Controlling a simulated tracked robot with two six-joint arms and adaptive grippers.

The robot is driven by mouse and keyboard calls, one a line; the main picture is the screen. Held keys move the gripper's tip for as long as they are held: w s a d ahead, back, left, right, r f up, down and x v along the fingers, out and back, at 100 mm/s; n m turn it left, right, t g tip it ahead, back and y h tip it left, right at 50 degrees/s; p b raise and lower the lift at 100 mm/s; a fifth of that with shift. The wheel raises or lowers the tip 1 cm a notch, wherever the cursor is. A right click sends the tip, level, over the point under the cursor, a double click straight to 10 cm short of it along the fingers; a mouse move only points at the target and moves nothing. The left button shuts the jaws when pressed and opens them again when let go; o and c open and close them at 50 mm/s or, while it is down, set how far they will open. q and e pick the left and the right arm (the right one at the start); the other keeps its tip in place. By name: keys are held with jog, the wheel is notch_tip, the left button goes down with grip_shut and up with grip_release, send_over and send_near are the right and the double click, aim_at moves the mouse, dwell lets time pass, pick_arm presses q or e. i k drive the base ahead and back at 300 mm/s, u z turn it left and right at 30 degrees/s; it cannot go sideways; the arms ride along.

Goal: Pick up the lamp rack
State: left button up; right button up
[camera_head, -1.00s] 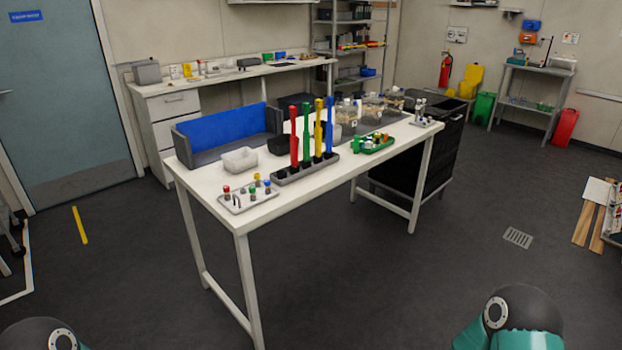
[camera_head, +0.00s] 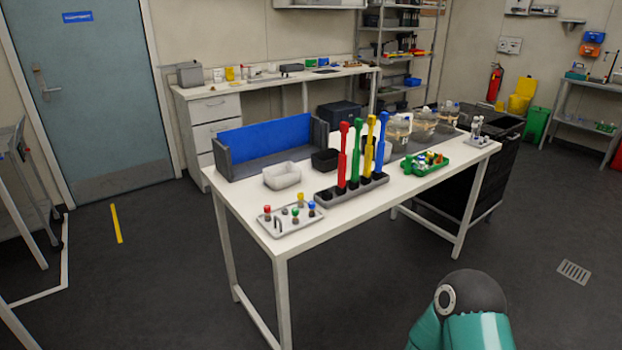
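A dark grey rack (camera_head: 352,190) stands on the white table, holding upright red, green, yellow and blue stick-like pieces; it looks like the lamp rack, though no label shows. A smaller light tray (camera_head: 291,220) with small colour-capped pieces and a dark handle-like loop lies at the table's near left corner. Neither gripper is in view. Only a teal and dark part of one of my arms shows at the bottom right, well short of the table.
The white table (camera_head: 245,200) also carries a blue-backed grey bin (camera_head: 262,148), a white tub (camera_head: 282,176), a black tub (camera_head: 325,160), a green tray (camera_head: 427,164) and glass vessels (camera_head: 398,130). Floor in front is clear.

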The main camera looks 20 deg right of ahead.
aim_at(328, 197)
jog(key=u, duration=0.05)
jog(key=i, duration=0.95)
jog(key=z, duration=0.5)
